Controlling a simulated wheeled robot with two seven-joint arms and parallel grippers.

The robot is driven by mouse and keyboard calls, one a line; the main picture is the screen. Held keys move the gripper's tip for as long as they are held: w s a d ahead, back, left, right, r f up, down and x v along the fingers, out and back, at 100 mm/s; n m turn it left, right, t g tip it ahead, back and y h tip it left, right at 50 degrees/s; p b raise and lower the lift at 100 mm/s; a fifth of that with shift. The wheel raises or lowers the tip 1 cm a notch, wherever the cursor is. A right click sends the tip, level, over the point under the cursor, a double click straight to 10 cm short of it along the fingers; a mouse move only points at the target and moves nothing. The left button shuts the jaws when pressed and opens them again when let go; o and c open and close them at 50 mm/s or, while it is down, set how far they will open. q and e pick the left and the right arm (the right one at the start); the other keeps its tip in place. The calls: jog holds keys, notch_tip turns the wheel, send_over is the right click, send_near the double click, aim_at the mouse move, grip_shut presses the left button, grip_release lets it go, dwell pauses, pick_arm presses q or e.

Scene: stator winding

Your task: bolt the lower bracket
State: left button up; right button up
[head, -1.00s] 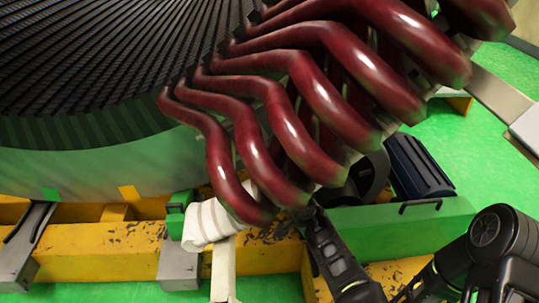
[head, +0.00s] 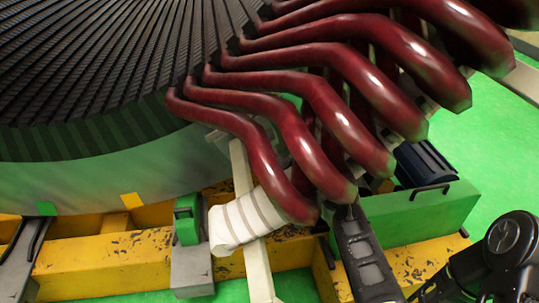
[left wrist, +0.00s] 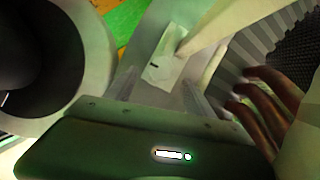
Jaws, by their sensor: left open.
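A pale, flat bar, which looks like the lower bracket (head: 257,265), runs down from the stator's edge past the white ribbed band (head: 240,221) in the head view. A pale bar (left wrist: 203,35) also shows in the left wrist view, meeting a small white block (left wrist: 163,69) with a dark slot. My left gripper (left wrist: 157,88) is open below that block, with its dark body across the bottom; contact cannot be told. No bolt can be made out. My right arm comes in from the lower right; its gripper end (head: 345,213) is partly hidden by the red coils.
Dark red coil ends (head: 340,120) overhang from the slotted stator (head: 90,90). A yellow frame (head: 100,260) with grey and green supports lies below. A green box (head: 410,218) stands at the right. Green floor is open at far right.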

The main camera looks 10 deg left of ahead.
pick_arm(q)
jog(key=b+x, duration=0.2)
jog(key=x, duration=0.4)
jog(key=shift+w+a+f, duration=0.1)
jog(key=shift+w+a, duration=0.15)
jog(key=shift+c, duration=0.4)
grip_shut()
